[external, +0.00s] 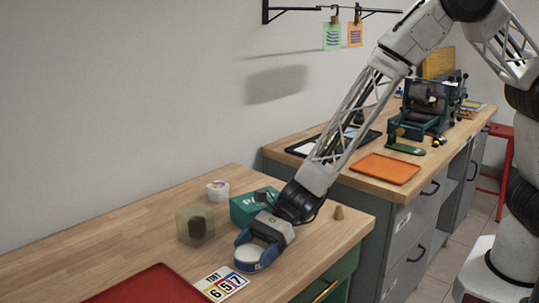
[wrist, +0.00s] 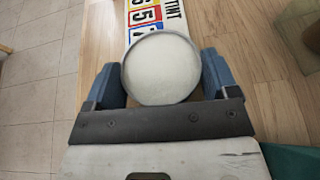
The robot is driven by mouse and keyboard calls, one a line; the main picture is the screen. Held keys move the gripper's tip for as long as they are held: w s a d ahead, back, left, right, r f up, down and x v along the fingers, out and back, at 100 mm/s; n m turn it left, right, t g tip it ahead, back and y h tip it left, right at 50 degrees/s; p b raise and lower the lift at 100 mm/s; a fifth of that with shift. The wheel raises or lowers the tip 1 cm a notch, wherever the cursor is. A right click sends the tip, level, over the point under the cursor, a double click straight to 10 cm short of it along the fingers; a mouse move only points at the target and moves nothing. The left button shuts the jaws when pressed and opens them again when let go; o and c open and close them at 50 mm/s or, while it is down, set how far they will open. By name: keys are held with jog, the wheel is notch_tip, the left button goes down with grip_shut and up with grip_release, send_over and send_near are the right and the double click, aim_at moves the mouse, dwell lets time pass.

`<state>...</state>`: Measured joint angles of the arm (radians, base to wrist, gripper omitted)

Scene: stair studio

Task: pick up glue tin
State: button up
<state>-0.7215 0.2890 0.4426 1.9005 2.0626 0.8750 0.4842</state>
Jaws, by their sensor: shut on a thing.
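The glue tin (wrist: 162,68) is a round tin with a pale, cream-white top and a thin grey rim in the wrist view. It sits between the two blue fingers of my gripper (wrist: 162,80), which are shut on its sides. In the external view the tin's pale top (external: 248,253) shows between the blue fingers of my gripper (external: 252,258), low over the wooden bench near its front edge. I cannot tell whether the tin touches the bench.
A number card (external: 221,283) lies beside the tin, with a red tray (external: 150,287) to the left. A teal box (external: 245,207), a clear block (external: 195,224), a white tub (external: 218,189) and a small cone (external: 338,212) stand around my gripper. An orange tray (external: 385,169) lies on the farther bench.

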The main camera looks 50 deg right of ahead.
aim_at(254, 250)
jog(key=shift+r, duration=0.8)
notch_tip(254, 250, up, 2)
jog(key=s+d, duration=0.3)
jog(key=d, duration=0.1)
jog(key=s+d, duration=0.4)
jog(key=s+d+r, duration=0.1)
jog(key=s+d, duration=0.2)
jog(key=d, duration=0.1)
jog(key=shift+s+r, duration=0.1)
jog(key=shift+s, duration=0.15)
